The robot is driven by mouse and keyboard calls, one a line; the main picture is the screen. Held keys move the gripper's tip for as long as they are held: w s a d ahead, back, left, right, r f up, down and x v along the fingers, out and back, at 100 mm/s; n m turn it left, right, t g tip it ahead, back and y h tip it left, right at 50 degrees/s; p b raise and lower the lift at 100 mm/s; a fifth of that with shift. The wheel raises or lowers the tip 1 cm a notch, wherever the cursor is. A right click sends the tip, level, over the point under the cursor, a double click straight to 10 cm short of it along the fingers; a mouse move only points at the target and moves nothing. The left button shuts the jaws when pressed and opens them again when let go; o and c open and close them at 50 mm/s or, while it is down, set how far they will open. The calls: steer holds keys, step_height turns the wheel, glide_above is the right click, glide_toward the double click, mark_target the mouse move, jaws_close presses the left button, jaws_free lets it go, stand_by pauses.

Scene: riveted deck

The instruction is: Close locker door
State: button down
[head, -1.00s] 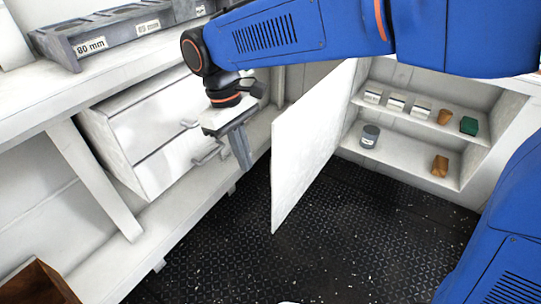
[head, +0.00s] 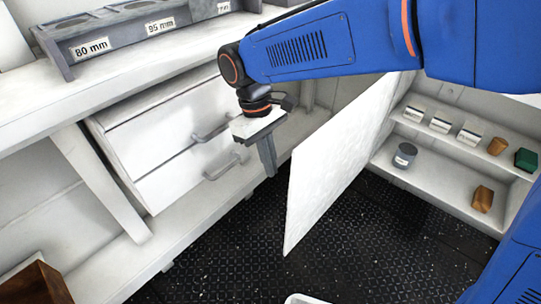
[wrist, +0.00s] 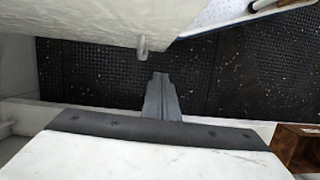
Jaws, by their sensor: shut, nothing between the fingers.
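The white locker door (head: 335,160) stands open, jutting out over the dark floor in front of the locker. The locker's shelves (head: 437,178) show to its right. My gripper (head: 269,168) is shut and empty, pointing down just left of the door's left-facing side, with a small gap in the picture. In the wrist view its shut fingers (wrist: 161,98) are over the floor. A white panel (wrist: 110,22) with a small hooked handle (wrist: 142,46) lies beyond the fingers; it looks like the door, but I cannot be sure.
White drawers (head: 180,140) with bar handles stand left of my gripper, under a bench (head: 120,88) bearing a grey labelled rack (head: 110,35). Jars and small blocks sit on the locker shelves. A brown wooden box (head: 38,285) is at bottom left. Riveted floor (head: 225,245) is clear ahead.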

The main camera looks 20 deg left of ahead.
steer(key=s+d+f, duration=0.2)
steer(key=d+f, duration=0.3)
steer(key=shift+f, duration=0.2)
steer(key=shift+s, duration=0.15)
stand_by(0.3)
